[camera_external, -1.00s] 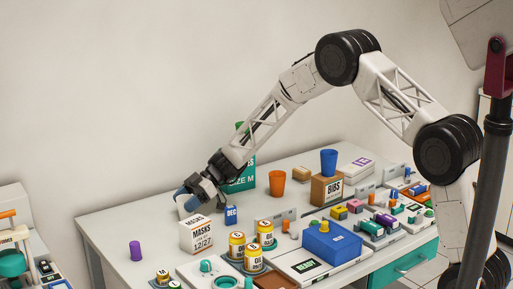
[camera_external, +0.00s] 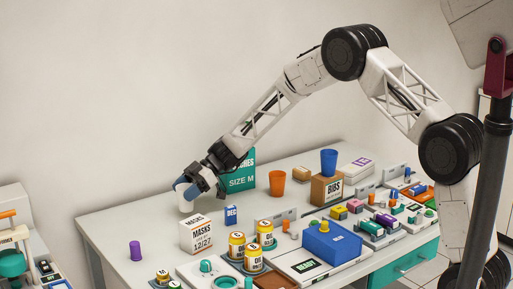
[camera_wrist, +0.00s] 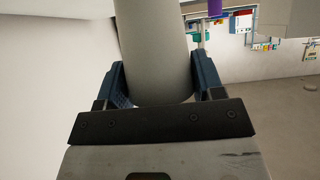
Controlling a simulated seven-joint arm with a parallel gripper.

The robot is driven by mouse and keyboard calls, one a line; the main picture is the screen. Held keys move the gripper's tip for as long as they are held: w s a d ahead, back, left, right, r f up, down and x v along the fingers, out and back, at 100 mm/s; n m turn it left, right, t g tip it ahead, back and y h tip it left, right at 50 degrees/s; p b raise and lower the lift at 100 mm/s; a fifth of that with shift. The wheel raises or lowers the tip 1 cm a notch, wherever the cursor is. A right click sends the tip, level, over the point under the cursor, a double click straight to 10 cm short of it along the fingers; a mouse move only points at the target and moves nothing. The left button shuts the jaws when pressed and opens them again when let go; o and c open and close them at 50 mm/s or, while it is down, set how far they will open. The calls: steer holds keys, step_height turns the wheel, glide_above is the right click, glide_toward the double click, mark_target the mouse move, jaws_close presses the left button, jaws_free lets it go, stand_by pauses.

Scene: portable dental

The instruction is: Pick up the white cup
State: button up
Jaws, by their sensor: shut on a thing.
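The white cup (camera_external: 183,199) is at the far left part of the table, behind the masks box. My gripper (camera_external: 187,188) is shut on it, with a blue finger on either side. In the wrist view the cup (camera_wrist: 153,50) shows as a pale cylinder between the two blue fingers of my gripper (camera_wrist: 158,82). Its far end runs out of the top of that view. I cannot tell for sure whether its base is clear of the table.
The masks box (camera_external: 196,234) and a small blue box (camera_external: 231,215) stand just in front. A teal box (camera_external: 239,181) is right of my gripper. A purple cup (camera_external: 135,251) stands near the left edge. An orange cup (camera_external: 277,183) is farther right.

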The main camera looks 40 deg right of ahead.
steer(key=s+d, duration=0.2)
steer(key=s, duration=0.5)
steer(key=s+d+r, duration=0.1)
steer(key=s+d, duration=0.1)
steer(key=s, duration=0.6)
steer(key=shift+d, duration=0.3)
steer(key=shift+s+r, duration=0.1)
